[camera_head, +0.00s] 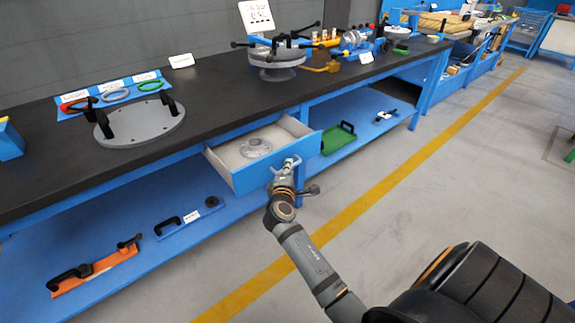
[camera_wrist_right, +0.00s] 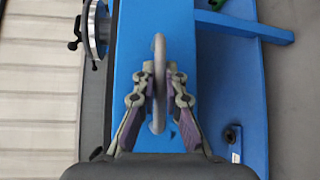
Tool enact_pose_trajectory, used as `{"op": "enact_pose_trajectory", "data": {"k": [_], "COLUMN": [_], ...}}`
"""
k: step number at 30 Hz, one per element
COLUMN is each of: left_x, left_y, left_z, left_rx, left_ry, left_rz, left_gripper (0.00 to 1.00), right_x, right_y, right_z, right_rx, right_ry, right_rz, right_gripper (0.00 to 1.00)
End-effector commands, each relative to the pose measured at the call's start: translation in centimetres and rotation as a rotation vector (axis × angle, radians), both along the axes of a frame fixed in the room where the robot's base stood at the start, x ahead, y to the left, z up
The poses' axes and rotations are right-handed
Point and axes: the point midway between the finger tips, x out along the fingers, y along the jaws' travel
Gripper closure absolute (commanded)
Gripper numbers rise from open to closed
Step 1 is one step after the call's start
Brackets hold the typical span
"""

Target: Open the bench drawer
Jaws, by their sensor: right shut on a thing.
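The blue bench drawer (camera_head: 248,168) stands pulled out from under the black bench top in the head view. A round grey flanged part (camera_head: 256,147) lies inside it on the pale floor. My right gripper (camera_head: 287,167) is at the drawer's front face, shut on the drawer handle. In the right wrist view, the gripper's fingers (camera_wrist_right: 159,88) close on both sides of the grey handle (camera_wrist_right: 158,62). The drawer front (camera_wrist_right: 190,25) shows behind it as a blue surface. My left gripper is not in view.
A grey round plate with black handles (camera_head: 140,119) and a grey flanged shell (camera_head: 275,62) stand on the bench top. The floor in front is clear.

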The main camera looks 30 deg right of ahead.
Motion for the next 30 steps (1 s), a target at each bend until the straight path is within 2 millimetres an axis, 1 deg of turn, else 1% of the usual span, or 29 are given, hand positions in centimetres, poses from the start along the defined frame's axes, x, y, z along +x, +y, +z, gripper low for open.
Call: {"op": "enact_pose_trajectory", "data": {"k": [12, 13, 18, 26, 28, 30], "left_x": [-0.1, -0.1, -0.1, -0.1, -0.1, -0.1], "left_y": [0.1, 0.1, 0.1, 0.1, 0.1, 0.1], "left_z": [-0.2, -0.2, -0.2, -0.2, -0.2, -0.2], "left_rx": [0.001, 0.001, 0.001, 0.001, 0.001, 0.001], "left_ry": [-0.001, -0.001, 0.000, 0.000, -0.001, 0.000], "left_rz": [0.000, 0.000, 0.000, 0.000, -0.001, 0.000], "left_gripper": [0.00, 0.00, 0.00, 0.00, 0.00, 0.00], "right_x": [-0.1, -0.1, -0.1, -0.1, -0.1, -0.1], "right_y": [0.0, 0.0, 0.0, 0.0, 0.0, 0.0], "right_z": [-0.1, -0.1, 0.0, 0.1, 0.5, 1.4], "right_rx": [0.001, 0.001, 0.000, -0.001, 0.000, 0.000], "right_ry": [0.001, 0.001, 0.000, -0.001, -0.003, -0.005], "right_rz": [0.001, 0.001, 0.001, 0.000, 0.000, -0.001], "right_gripper": [1.00, 0.88, 0.66, 0.66, 0.66, 0.66]}}
